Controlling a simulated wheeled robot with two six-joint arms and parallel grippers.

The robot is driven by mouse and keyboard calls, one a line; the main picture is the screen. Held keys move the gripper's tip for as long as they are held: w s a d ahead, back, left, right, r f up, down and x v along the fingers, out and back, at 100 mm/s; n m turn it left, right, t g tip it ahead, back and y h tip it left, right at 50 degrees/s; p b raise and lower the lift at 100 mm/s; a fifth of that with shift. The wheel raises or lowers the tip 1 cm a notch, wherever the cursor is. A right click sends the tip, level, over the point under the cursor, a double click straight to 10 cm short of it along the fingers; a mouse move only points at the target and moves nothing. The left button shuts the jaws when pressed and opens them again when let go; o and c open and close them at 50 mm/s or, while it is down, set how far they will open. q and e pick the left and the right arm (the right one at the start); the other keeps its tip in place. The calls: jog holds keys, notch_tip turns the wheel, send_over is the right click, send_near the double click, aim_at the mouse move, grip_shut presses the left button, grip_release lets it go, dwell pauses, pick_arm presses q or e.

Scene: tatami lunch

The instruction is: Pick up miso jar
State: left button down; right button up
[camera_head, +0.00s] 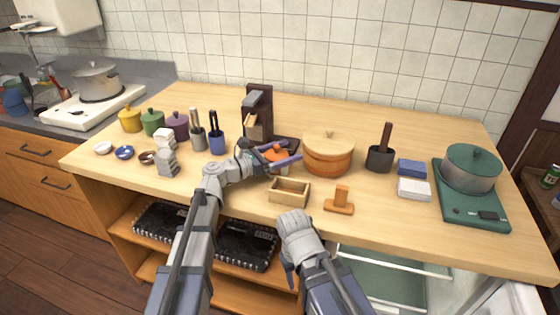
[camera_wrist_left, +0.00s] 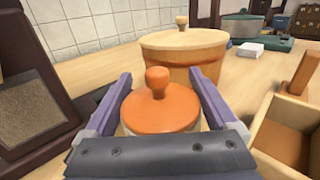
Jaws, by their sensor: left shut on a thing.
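The miso jar, small with an orange lid and round knob, shows in the head view (camera_head: 275,154) and in the left wrist view (camera_wrist_left: 160,112). My left gripper (camera_head: 281,155) is shut on it, with one purple finger on each side in the left wrist view (camera_wrist_left: 160,80). The jar's lower part is mostly hidden by the gripper and arm. I cannot tell whether it touches the counter. My right arm reaches in from the bottom of the head view, but its fingers do not show.
A big lidded wooden tub (camera_head: 328,154) stands right behind the jar. A dark brown machine (camera_head: 258,108) is behind left, and an open wooden box (camera_head: 289,191) in front. A utensil cup (camera_head: 217,143) stands left. Bare counter (camera_head: 380,225) lies at front right.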

pick_arm(q)
jog(key=shift+r, duration=0.1)
notch_tip(320, 180, up, 10)
jog(key=p, duration=1)
